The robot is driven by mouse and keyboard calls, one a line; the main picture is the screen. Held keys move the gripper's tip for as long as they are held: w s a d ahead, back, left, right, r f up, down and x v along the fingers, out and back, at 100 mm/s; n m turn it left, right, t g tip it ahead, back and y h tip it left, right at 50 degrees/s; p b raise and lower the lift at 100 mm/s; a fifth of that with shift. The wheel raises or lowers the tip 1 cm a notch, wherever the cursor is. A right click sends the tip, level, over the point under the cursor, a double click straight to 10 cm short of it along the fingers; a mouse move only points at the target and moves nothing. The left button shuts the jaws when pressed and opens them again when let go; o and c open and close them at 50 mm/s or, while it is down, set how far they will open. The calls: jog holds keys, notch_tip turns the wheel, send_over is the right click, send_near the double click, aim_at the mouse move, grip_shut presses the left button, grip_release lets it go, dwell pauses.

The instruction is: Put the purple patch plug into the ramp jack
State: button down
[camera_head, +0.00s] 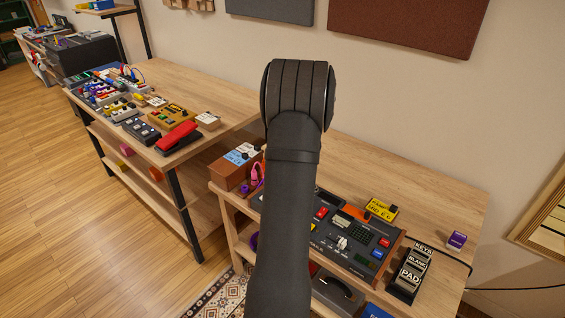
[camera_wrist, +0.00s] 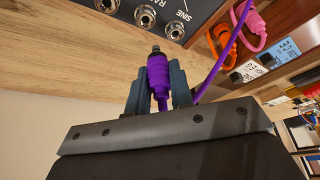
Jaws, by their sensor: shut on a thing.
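The purple patch plug (camera_wrist: 157,72) is between the two fingers of my gripper (camera_wrist: 157,88) in the wrist view. Its dark metal tip points up in the picture, toward a dark panel (camera_wrist: 208,8) with a row of jacks. The tip is apart from every jack. The jack by the partly visible label "RA", the ramp jack (camera_wrist: 142,18), is up and left of the tip. The jack by "SINE" (camera_wrist: 175,30) is close above and right of it. The ramp jack looks empty. In the head view my arm hides the gripper.
A purple cable (camera_wrist: 222,55) runs right of the gripper, beside orange and pink plugs (camera_wrist: 252,25). In the head view, a brown blue-topped box (camera_head: 228,173) stands left of my arm.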

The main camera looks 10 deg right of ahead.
jog(key=shift+d+f, duration=0.1)
jog(key=shift+d, duration=0.45)
jog(key=shift+f, duration=2)
jog(key=shift+f, duration=1.45)
dwell(0.7)
jog(key=c, duration=0.8)
grip_release()
jog(key=shift+w+r, duration=0.1)
jog(key=shift+r, duration=3.4)
